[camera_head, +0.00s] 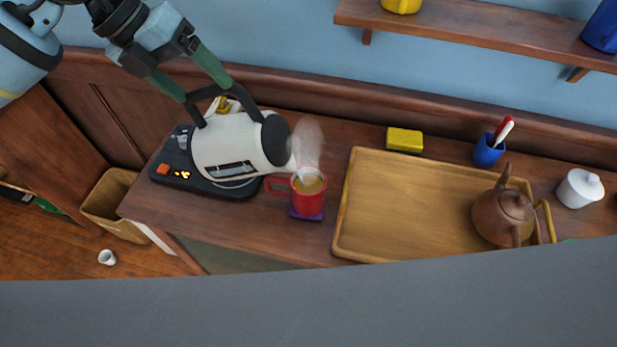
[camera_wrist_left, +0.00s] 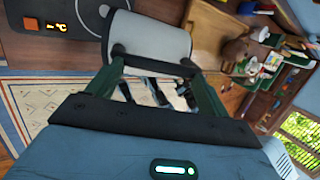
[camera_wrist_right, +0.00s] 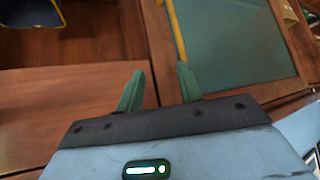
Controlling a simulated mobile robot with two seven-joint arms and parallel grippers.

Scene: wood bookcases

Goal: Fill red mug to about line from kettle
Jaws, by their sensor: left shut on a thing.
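My left gripper (camera_head: 204,92) is shut on the black handle of the white kettle (camera_head: 222,146). The kettle is tilted over its black base, its spout end pointing right toward the red mug. It also shows between the fingers in the left wrist view (camera_wrist_left: 150,36). The red mug (camera_head: 312,202) stands upright on a purple coaster (camera_head: 306,216), its handle to the left. Tan liquid shows inside, and white steam (camera_head: 307,143) hangs above it. My right gripper (camera_wrist_right: 159,72) is open and empty in the right wrist view.
The kettle base (camera_head: 172,178) with lit digits sits left of the mug. A wooden tray (camera_head: 395,195) lies to the right, bearing a brown teapot (camera_head: 503,214). A yellow sponge (camera_head: 405,140) and blue cup (camera_head: 488,151) stand behind. A bin (camera_head: 105,195) stands on the floor at left.

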